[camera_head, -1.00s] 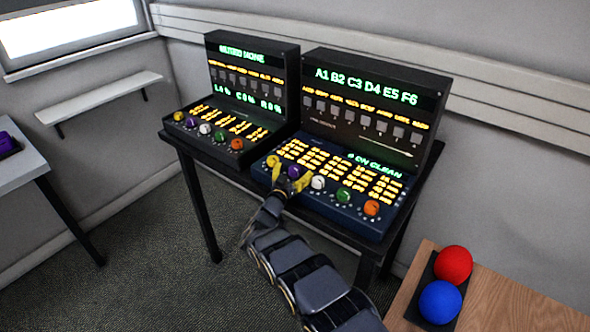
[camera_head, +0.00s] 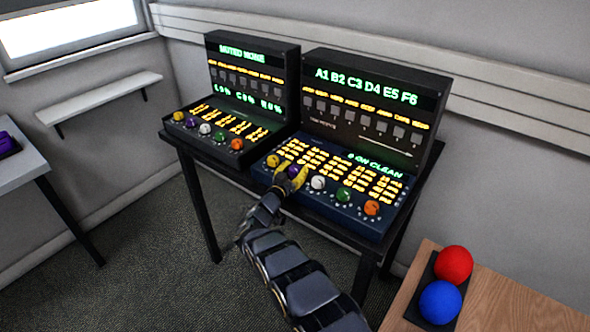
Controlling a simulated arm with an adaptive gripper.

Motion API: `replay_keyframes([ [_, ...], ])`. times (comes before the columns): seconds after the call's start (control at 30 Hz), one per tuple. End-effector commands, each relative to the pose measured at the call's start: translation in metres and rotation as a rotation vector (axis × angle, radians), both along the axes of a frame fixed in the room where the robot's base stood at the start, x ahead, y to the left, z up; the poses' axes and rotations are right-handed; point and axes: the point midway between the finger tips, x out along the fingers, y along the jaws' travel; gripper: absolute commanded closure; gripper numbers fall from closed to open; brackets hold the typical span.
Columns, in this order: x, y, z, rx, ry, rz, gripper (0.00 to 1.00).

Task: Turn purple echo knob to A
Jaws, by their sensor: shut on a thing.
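The right console (camera_head: 345,221) has a row of knobs along its front: yellow (camera_head: 273,160), purple (camera_head: 292,171), white (camera_head: 318,182), green (camera_head: 343,195) and orange (camera_head: 371,208). My gripper (camera_head: 291,174), with yellow fingers, is shut on the purple knob, one finger on its left and one on its right. The fingers hide part of this knob, and its pointer and position letter are too small to read. The left console (camera_head: 222,159) has its own smaller purple knob (camera_head: 191,123), which my gripper is not touching.
Both consoles stand on a dark table (camera_head: 208,214) against the wall. A wooden table (camera_head: 517,300) at the lower right holds a red ball (camera_head: 453,264) and a blue ball (camera_head: 440,302). A white side table (camera_head: 22,164) stands at the left. The floor between is clear.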

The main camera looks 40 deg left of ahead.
Motion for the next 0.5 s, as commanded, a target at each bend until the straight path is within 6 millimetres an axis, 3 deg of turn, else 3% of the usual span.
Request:
replay_keyframes([
  [0.5, -0.0003, -0.0015, 0.0003, -0.001, 0.001, -0.167, 1.0],
])
